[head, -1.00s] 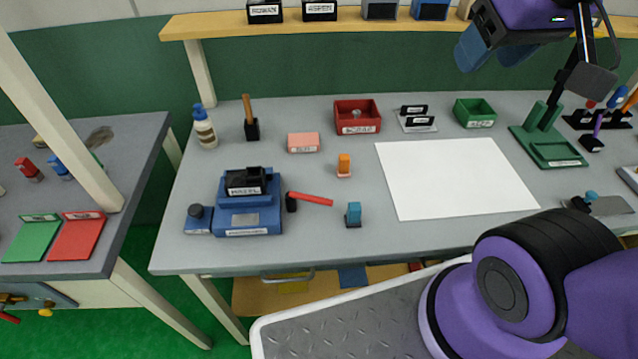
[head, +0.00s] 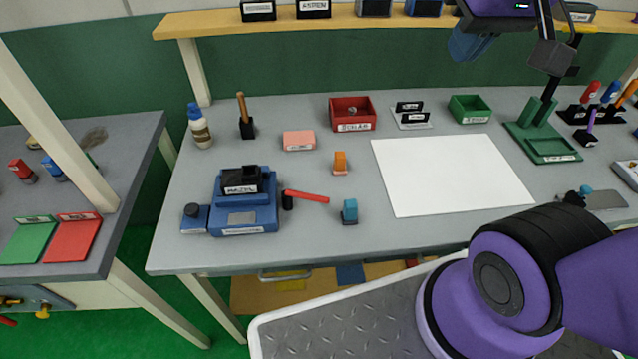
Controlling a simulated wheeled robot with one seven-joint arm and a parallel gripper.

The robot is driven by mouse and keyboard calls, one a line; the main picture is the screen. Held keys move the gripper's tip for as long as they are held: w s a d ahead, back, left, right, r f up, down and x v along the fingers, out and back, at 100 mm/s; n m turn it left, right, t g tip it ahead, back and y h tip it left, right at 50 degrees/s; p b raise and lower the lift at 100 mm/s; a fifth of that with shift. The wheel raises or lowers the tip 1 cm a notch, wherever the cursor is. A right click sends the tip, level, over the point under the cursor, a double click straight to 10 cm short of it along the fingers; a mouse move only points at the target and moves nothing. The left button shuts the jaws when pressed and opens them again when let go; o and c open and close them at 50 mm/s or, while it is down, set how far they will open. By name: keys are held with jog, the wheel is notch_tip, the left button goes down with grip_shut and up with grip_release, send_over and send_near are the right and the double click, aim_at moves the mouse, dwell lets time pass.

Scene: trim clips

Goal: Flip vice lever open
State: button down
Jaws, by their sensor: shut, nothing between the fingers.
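The blue vice (head: 262,217) stands on the left part of the grey workbench, with a black labelled block (head: 241,181) on its top. Its red lever (head: 306,196) sticks out to the right from a black pivot at the vice's right side. The lever lies nearly level, sloping slightly down to the right. My gripper (head: 470,45) is at the upper right, high above the back of the bench and far from the lever.
An orange block (head: 340,163) and a blue block (head: 349,212) stand right of the lever. A white sheet (head: 450,175) covers the bench middle. A glue bottle (head: 199,127), red bin (head: 352,114) and green stand (head: 542,143) stand farther back. A shelf (head: 350,22) runs above.

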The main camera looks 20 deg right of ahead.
jog(key=w+a+f+m+g+y, duration=0.1)
jog(key=w+a+f+m+g, duration=0.15)
jog(key=w+f, duration=0.6)
jog(key=w+a+f+m+g+y, duration=0.15)
jog(key=w+a+f+g, duration=0.25)
jog(key=w+f, duration=0.45)
jog(key=w+a+f+m+g, duration=0.2)
jog(key=w+a+f, duration=0.1)
jog(key=f, duration=0.7)
jog(key=shift+w, duration=0.15)
jog(key=shift+g, duration=0.25)
jog(key=x, duration=0.9)
jog(key=shift+a+f, duration=0.15)
jog(key=shift+f, duration=0.2)
jog(key=s, duration=0.1)
jog(key=s+a, duration=0.1)
jog(key=s, duration=0.1)
jog(key=shift+a+r, duration=0.15)
jog(key=shift+a, duration=0.2)
jog(key=shift+s+a+r, duration=0.1)
jog(key=shift+s+a, duration=0.15)
jog(key=shift+s, duration=0.1)
